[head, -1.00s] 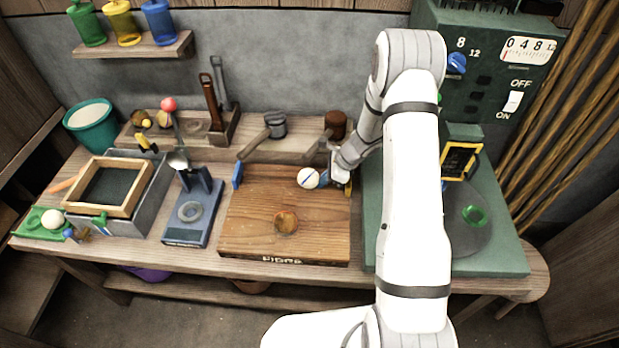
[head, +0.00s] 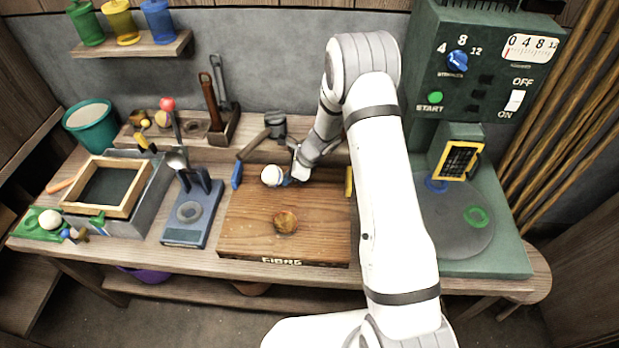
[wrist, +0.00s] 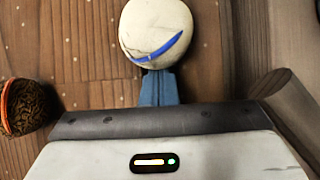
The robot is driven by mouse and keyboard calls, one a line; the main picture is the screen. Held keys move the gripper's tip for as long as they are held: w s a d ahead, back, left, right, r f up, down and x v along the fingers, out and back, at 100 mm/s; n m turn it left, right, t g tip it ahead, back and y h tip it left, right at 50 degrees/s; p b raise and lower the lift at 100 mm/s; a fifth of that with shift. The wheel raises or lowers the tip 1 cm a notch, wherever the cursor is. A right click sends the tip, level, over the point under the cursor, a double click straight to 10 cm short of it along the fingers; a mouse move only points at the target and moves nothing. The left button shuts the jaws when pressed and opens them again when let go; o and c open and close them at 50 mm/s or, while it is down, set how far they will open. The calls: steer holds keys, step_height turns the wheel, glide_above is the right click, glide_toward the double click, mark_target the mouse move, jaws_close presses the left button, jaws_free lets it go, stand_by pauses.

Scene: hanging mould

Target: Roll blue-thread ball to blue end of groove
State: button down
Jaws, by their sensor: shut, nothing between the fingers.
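A cream ball (head: 271,175) with a blue thread stripe sits near the back of the brown wooden board (head: 250,230). The blue end marker (head: 237,174) stands at the board's back left, to the left of the ball. A yellow end marker (head: 348,182) stands at the back right. My gripper (head: 287,181) is shut and empty, its blue fingertips at or against the ball's right side. In the wrist view the ball (wrist: 155,30) shows its blue stripe just beyond the shut fingers (wrist: 158,88). I cannot tell whether they touch. The groove itself is hard to make out.
A round brown piece (head: 286,222) sits on the board's middle. A dark mallet (head: 270,130) rests on the ledge behind. A blue stand (head: 187,225) is left of the board, and a green machine (head: 465,120) is on the right.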

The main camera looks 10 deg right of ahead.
mark_target(280, 172)
steer(key=a, duration=0.3)
steer(key=w+a, duration=0.1)
steer(key=a, duration=0.2)
steer(key=shift+w, duration=0.1)
steer(key=shift+s+d+r, duration=0.15)
steer(key=shift+d+r, duration=0.25)
steer(key=shift+d, duration=0.4)
steer(key=shift+s+d+r, duration=0.15)
steer(key=shift+d+r, duration=0.2)
steer(key=shift+d, duration=0.4)
step_height(280, 172, up, 7)
steer(key=p, duration=0.5)
steer(key=shift+p, duration=0.3)
